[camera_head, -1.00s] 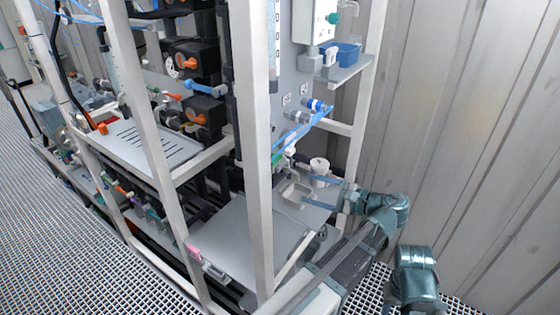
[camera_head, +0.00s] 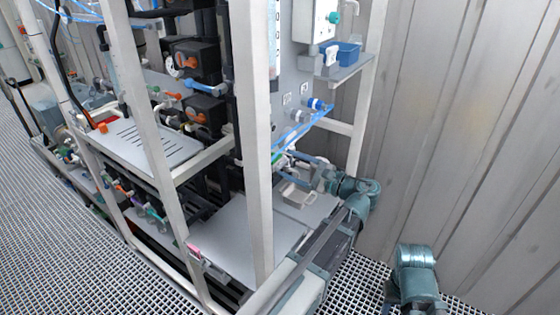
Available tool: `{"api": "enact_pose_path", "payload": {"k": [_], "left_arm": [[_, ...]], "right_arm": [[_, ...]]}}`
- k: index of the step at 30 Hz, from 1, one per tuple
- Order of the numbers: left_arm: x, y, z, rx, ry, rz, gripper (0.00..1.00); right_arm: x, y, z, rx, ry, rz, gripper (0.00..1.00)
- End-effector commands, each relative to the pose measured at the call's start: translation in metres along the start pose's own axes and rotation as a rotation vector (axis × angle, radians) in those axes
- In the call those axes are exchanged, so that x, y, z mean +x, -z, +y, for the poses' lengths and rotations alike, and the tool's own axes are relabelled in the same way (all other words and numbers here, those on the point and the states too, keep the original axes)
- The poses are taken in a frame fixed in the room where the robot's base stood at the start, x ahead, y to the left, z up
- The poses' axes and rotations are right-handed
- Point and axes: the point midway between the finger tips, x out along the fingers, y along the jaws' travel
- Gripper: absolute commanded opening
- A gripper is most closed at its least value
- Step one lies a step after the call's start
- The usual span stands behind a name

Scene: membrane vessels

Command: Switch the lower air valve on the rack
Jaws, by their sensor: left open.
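On the rack's grey panel, two fittings with blue tubes sit under small labels: a blue-capped one (camera_head: 315,103) and a greyer one (camera_head: 297,116). Lower on the panel is a small green and white valve-like part (camera_head: 281,158), partly covered by tubes and my gripper. I cannot tell for certain which of these is the lower air valve. My left gripper (camera_head: 293,168) is open, its blue-grey fingers pointing left close to this low part. I cannot tell whether they touch it. My right gripper is out of view.
A white rack post (camera_head: 252,150) stands just left of my left gripper. A grey shelf (camera_head: 225,230) lies below, with a small pale tray (camera_head: 297,194). A blue bin (camera_head: 346,54) sits on an upper shelf. A corrugated wall (camera_head: 450,130) closes the right side.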

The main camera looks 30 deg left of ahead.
Motion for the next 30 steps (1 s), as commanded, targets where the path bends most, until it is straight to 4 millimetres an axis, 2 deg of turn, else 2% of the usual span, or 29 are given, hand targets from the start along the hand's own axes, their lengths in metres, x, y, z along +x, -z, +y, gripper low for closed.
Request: {"api": "enact_pose_path", "payload": {"k": [3, 9, 20, 23, 30], "left_arm": [[0.019, 0.0, 0.0, 0.0, -0.001, -0.001, 0.69], [0.035, 0.0, 0.0, 0.0, 0.0, 0.0, 0.69], [0.04, 0.0, 0.0, 0.0, 0.0, 0.0, 0.69], [0.04, 0.0, 0.0, 0.0, 0.0, 0.0, 0.55], [0.039, 0.0, 0.0, 0.0, 0.0, 0.001, 0.12]], "right_arm": [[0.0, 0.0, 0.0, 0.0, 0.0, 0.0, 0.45], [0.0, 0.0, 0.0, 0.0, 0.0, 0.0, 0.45], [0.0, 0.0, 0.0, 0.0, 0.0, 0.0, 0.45], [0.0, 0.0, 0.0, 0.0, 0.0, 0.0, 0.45], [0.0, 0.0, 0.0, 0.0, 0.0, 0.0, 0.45]]}}
